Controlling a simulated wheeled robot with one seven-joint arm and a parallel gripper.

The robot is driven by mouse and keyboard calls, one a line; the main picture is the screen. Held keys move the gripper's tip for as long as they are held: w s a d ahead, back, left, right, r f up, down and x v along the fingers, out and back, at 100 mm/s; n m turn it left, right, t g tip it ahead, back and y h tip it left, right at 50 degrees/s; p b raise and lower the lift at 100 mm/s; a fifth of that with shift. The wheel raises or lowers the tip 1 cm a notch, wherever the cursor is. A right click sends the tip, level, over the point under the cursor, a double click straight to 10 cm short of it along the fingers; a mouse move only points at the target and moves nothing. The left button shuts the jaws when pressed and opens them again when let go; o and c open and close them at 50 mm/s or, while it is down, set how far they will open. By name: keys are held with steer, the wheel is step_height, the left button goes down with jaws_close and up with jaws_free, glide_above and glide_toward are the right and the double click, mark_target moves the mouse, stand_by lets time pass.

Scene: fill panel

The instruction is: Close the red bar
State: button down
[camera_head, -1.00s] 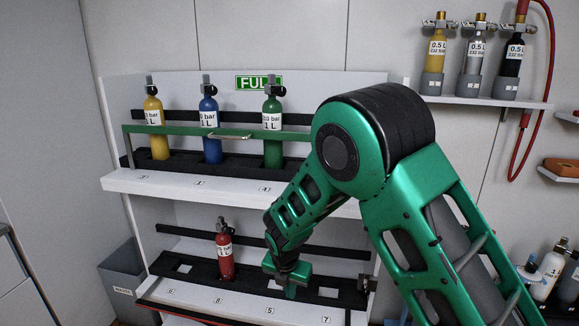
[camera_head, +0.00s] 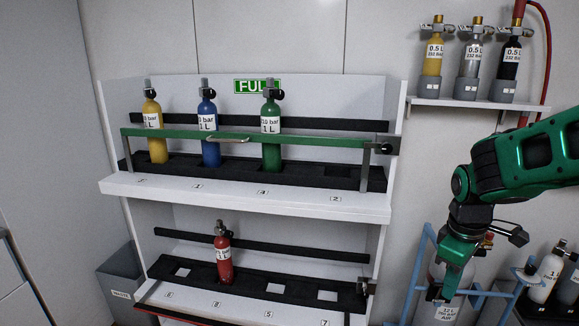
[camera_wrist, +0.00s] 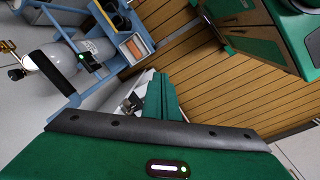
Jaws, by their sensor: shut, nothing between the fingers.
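The red bar (camera_head: 172,314) lies low along the front edge of the lower shelf, below the rack; its right part is cut off by the picture's bottom edge. One red cylinder (camera_head: 223,259) stands in the lower black rack, with no bar across its front. A dark hinge or latch piece (camera_head: 367,287) sits at the rack's right end. My gripper (camera_head: 447,292) is to the right of the shelf unit, apart from the bar, in front of a blue cylinder trolley. It is shut and empty; its fingers also show in the wrist view (camera_wrist: 165,95).
The green bar (camera_head: 290,138) runs across yellow, blue and green cylinders on the upper shelf. The blue trolley (camera_head: 425,262) with a large white cylinder stands right of the unit. More cylinders (camera_head: 548,272) stand at far right. A grey waste bin (camera_head: 122,274) is at left.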

steer(key=s+d+r+m, duration=0.2)
steer(key=s+d+m, duration=0.3)
steer(key=s, duration=0.6)
steer(key=m, duration=0.2)
steer(key=shift+r+m+y, duration=0.2)
steer(key=shift+m+y, duration=0.1)
steer(key=shift+m, duration=0.1)
steer(key=c, duration=2.4)
jaws_free()
steer(key=s+m, duration=0.4)
steer(key=s, duration=0.1)
steer(key=s+m, duration=0.1)
steer(key=s, duration=0.2)
steer(key=shift+s+d+r+m+g, duration=0.1)
steer(key=shift+d+m+g, duration=0.2)
steer(key=shift+d+m, duration=0.1)
steer(key=shift+c, duration=0.2)
steer(key=o, duration=0.6)
steer(key=shift+s+a+y, duration=0.1)
steer(key=shift+s+y, duration=0.2)
